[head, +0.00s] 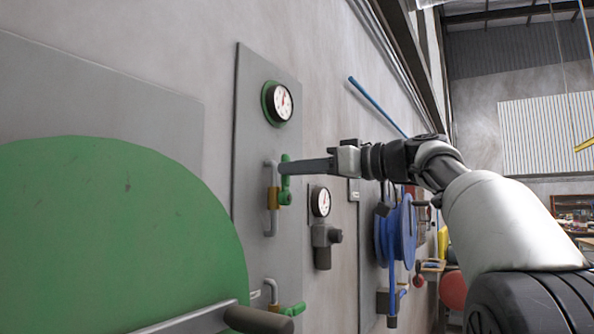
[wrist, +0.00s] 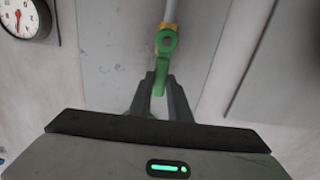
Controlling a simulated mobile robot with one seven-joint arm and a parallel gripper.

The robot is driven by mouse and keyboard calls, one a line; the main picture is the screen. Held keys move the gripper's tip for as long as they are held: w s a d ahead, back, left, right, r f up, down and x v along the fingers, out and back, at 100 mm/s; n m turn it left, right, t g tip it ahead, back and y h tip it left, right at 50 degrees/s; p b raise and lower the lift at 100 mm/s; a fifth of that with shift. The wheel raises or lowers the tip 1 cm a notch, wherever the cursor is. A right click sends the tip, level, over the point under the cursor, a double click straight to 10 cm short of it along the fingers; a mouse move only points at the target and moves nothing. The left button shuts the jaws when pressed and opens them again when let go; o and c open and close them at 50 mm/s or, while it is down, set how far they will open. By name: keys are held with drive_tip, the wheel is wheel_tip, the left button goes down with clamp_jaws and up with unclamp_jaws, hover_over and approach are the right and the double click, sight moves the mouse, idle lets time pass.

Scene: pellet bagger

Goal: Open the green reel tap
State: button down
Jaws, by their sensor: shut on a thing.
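A green tap handle (head: 285,185) sits on a brass valve body (head: 273,198) in a grey vertical pipe on a grey wall panel. My gripper (head: 284,168) reaches it from the right and is shut on it. In the wrist view the green handle (wrist: 164,65) lies between the two fingers of my gripper (wrist: 160,82). The handle runs roughly along the line of the pipe, slightly tilted. The fingers partly hide the handle in both views.
A large green reel (head: 110,230) fills the lower left. A second green tap (head: 291,310) is lower on the panel. A green-rimmed gauge (head: 278,103) is above, a dark regulator with gauge (head: 322,230) to the right. A blue hose reel (head: 399,235) hangs beyond.

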drive_tip(key=c, duration=1.6)
unclamp_jaws()
drive_tip(key=shift+c, duration=0.2)
drive_tip(key=v, duration=1.7)
drive_tip(key=shift+d+p, duration=0.2)
drive_tip(key=shift+p, duration=0.1)
drive_tip(key=shift+s, duration=0.15)
